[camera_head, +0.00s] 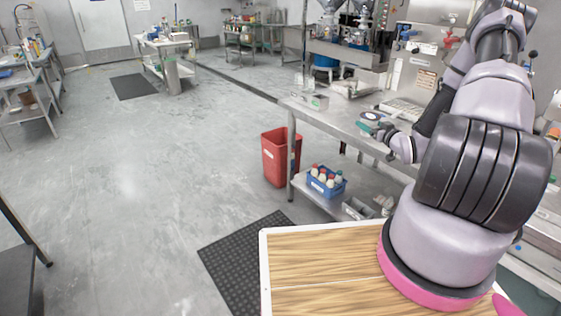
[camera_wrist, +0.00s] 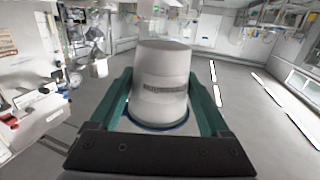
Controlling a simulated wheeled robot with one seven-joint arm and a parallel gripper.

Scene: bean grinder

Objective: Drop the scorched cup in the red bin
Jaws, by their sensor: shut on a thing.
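A pale cup (camera_wrist: 160,85) with a dark mark across its side sits between the teal fingers of my gripper (camera_wrist: 162,105) in the wrist view. A blue rim shows at the cup's wide end, nearest the gripper's palm. In the head view, my gripper (camera_head: 372,127) is shut on the cup (camera_head: 371,116) above the steel bench, near its left part; the cup is small there. The red bin (camera_head: 281,160) stands on the floor to the left of the bench, apart from my gripper. Its inside is mostly hidden.
The steel bench (camera_head: 340,121) carries boxes and trays behind my gripper. A blue crate (camera_head: 326,188) of several bottles is on its lower shelf. A black mat (camera_head: 240,262) lies in front of the bin. Open floor lies to the left.

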